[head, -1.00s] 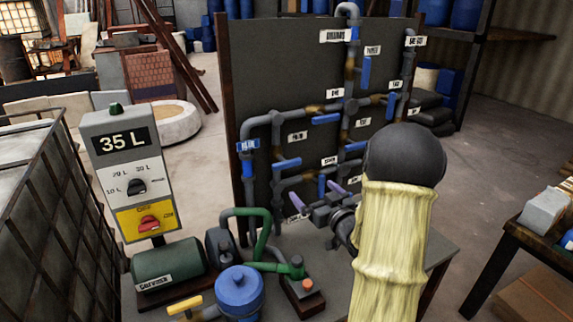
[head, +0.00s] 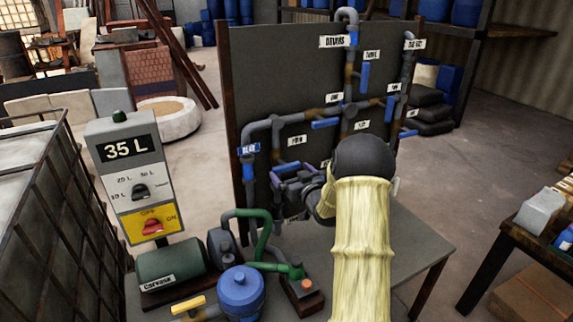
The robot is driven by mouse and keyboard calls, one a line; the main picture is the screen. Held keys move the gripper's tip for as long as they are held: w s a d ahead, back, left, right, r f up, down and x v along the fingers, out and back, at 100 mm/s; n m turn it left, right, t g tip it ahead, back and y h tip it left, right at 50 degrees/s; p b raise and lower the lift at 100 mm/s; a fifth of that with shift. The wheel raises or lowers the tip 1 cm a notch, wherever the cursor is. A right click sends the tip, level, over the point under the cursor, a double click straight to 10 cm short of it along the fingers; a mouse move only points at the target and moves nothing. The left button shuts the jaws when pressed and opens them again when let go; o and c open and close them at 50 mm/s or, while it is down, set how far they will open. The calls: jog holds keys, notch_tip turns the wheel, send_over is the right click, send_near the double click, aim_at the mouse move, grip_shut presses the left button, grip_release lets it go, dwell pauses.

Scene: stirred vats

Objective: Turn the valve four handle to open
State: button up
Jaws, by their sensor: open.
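The pipe board (head: 252,60) stands upright at the back of the table. A small white label (head: 296,140) on its left half may read FOUR, but the print is blurred. Just below that label is a blue lever handle (head: 287,166), lying roughly sideways along its pipe and partly covered by my gripper. My gripper (head: 286,182) is open, with its purple-tipped fingers at or right in front of this handle. I cannot tell whether they touch it. My dark wrist and cream-sleeved arm hide the lower right of the board.
Other blue handles, such as the upright one (head: 365,76) and the sideways one (head: 326,123), sit close by on the pipes. A control box reading 35 L (head: 128,175), a green pump (head: 168,268) and a blue filter pot (head: 240,291) stand at the front left. The table's right side (head: 415,238) is clear.

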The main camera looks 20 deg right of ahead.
aim_at(288, 169)
jog(key=shift+w+a+p, duration=0.1)
jog(key=shift+w+p, duration=0.25)
jog(key=shift+w, duration=1.55)
jog(key=c, duration=0.7)
